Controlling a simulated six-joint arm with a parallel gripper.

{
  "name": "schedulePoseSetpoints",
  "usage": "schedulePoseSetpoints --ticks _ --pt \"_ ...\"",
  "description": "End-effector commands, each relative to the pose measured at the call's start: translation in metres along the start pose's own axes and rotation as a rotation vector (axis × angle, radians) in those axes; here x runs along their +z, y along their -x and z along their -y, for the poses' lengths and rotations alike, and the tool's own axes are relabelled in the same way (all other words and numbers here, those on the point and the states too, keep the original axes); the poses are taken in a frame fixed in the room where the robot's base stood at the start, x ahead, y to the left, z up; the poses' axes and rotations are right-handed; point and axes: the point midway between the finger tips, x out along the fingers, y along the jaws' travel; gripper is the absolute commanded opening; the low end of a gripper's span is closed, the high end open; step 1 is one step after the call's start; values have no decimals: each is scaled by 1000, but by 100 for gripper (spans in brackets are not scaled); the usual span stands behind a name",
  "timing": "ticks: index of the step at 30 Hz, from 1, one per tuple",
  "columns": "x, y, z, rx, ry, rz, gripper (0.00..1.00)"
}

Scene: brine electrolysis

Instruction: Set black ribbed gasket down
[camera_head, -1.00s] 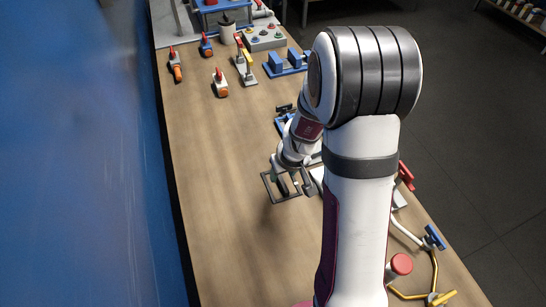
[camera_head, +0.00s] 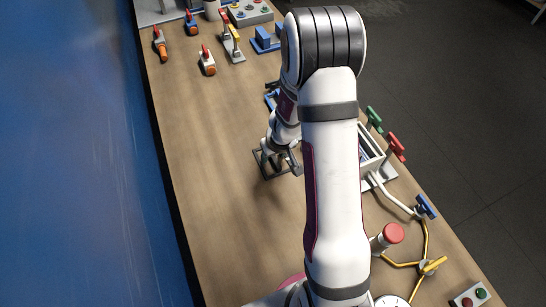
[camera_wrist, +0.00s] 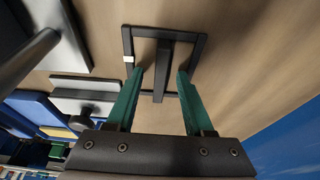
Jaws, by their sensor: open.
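The black gasket (camera_head: 262,172) is a thin dark square frame with a raised bar across its middle. It appears flat on the wooden table in the head view. In the wrist view, the gasket (camera_wrist: 172,33) shows a small white mark on its left side; I cannot make out ribs. My gripper (camera_wrist: 162,73) is open, its two green fingers on either side of the middle bar with a visible gap to each side. In the head view, my gripper (camera_head: 276,160) is over the frame, partly hidden by my own wrist.
Orange-and-white valves (camera_head: 207,62) and a blue block fixture (camera_head: 266,40) stand toward the far end. A red-knobbed fitting (camera_head: 392,234) and yellow pipes (camera_head: 425,240) are at the near right. The table left of and in front of the gasket (camera_head: 215,190) is clear.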

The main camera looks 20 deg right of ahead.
Motion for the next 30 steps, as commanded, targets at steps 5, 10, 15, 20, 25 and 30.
schedulePoseSetpoints --ticks 5,10,15,20,25,30 --pt "0 -1 0 0 1 0 52" --pt "0 -1 0 0 1 0 52" --pt "0 -1 0 0 1 0 27" --pt "0 -1 0 0 0 0 0" --pt "0 -1 0 0 0 0 0" --pt "0 -1 0 0 0 0 0"
